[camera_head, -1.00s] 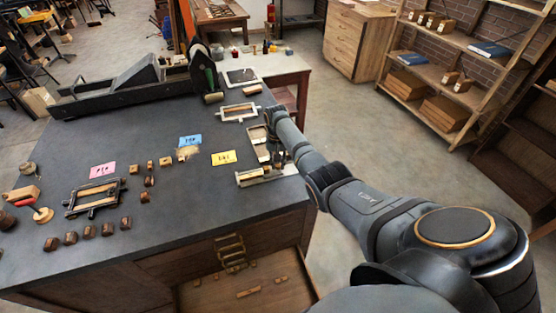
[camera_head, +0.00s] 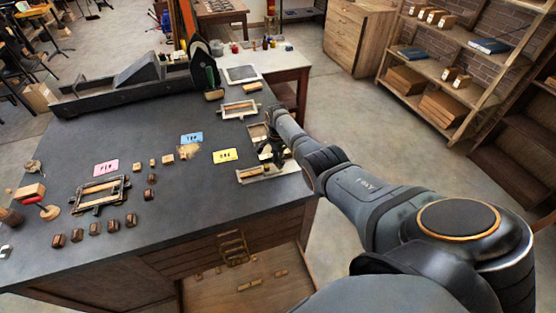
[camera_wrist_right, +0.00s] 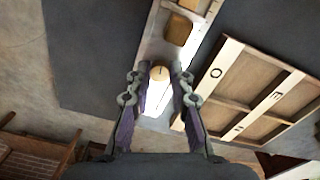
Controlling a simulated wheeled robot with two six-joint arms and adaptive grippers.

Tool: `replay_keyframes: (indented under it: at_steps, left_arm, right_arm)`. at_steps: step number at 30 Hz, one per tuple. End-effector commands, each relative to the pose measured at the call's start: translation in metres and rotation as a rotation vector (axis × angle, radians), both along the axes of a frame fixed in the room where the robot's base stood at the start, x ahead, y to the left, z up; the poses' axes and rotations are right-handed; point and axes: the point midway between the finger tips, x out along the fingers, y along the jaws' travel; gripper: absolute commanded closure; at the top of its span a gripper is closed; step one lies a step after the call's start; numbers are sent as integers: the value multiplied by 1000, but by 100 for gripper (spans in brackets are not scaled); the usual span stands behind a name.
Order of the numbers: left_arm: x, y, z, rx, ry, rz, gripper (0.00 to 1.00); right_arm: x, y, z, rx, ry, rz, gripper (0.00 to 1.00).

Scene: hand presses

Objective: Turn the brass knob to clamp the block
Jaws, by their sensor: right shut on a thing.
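The pale metal press (camera_head: 270,175) lies along the right edge of the dark table, and also shows in the right wrist view (camera_wrist_right: 155,45). A wooden block (camera_wrist_right: 178,30) sits in it; it also shows in the head view (camera_head: 250,173). The round brass knob (camera_wrist_right: 159,72) is at the press's near end in the wrist view. My right gripper (camera_wrist_right: 158,80) is shut on the knob, one finger on each side. In the head view the right gripper (camera_head: 270,152) covers the knob. My left gripper is not in view.
A wooden tray with compartments (camera_wrist_right: 233,45) lies close beside the right gripper. Another light frame (camera_head: 239,110) lies farther back. A yellow card (camera_head: 225,155), a blue card (camera_head: 191,139) and a dark frame (camera_head: 100,195) are left. Several small blocks lie near that frame.

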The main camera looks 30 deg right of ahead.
Motion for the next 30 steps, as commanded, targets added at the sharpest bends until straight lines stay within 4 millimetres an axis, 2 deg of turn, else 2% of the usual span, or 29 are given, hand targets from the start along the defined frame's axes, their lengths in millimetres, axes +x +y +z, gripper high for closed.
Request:
replay_keyframes:
  at_steps: [12,29,30]
  left_arm:
    - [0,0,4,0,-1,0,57]
    - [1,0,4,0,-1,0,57]
    - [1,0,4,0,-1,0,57]
  right_arm:
    - [1,0,1,0,-2,-176,100]
    - [1,0,1,0,-2,-199,100]
    - [1,0,1,0,-2,-199,74]
